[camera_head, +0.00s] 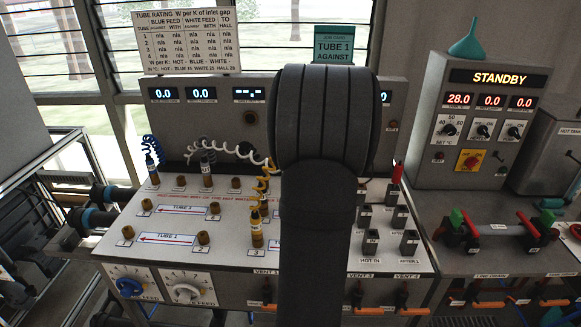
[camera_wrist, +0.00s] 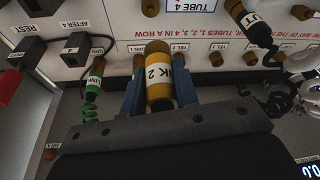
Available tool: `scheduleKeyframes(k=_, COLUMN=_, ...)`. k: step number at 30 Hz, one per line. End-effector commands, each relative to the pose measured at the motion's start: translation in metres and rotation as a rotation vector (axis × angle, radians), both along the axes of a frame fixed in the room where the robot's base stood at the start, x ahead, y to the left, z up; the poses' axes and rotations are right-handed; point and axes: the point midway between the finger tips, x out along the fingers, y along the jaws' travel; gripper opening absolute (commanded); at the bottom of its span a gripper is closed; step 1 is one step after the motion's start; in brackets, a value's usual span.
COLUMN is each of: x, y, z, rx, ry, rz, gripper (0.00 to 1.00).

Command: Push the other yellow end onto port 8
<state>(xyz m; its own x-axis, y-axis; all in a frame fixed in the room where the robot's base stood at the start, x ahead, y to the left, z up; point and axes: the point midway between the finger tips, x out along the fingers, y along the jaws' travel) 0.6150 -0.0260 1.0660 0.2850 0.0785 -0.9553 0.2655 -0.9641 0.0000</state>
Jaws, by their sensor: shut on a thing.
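My gripper's two blue fingers (camera_wrist: 160,92) are shut on a yellow end (camera_wrist: 160,96) with a white label ending in "NK 2". Its far tip lies against or just in front of a brown port (camera_wrist: 157,48); I cannot tell whether it is seated. That port's number is not readable, so I cannot tell which is port 8. In the head view my arm hides the gripper and the held end. Another yellow end (camera_head: 256,229) stands upright at the panel's front, by the label 3. A yellow coiled lead (camera_head: 262,187) runs up from it and behind my arm.
A green-coiled end (camera_wrist: 95,81) is close beside the fingers. A black end (camera_wrist: 240,15) and white coils (camera_wrist: 283,97) are on the other side. Blue (camera_head: 151,166) and white (camera_head: 206,170) leads stand on the panel's left. Black blocks (camera_head: 371,240) stand right of my arm.

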Motion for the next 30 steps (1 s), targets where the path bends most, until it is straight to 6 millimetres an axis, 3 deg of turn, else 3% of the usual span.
scheduleKeyframes(k=5, x=-0.002, y=-0.005, z=-0.009, rx=0.000, ry=0.002, rz=-0.009, gripper=0.00)
scheduleKeyframes(k=18, x=-0.002, y=-0.004, z=-0.058, rx=0.000, ry=0.002, rz=-0.007, gripper=0.00)
scheduleKeyframes(k=30, x=-0.002, y=-0.004, z=-0.073, rx=0.000, ry=0.000, rz=-0.007, gripper=0.00)
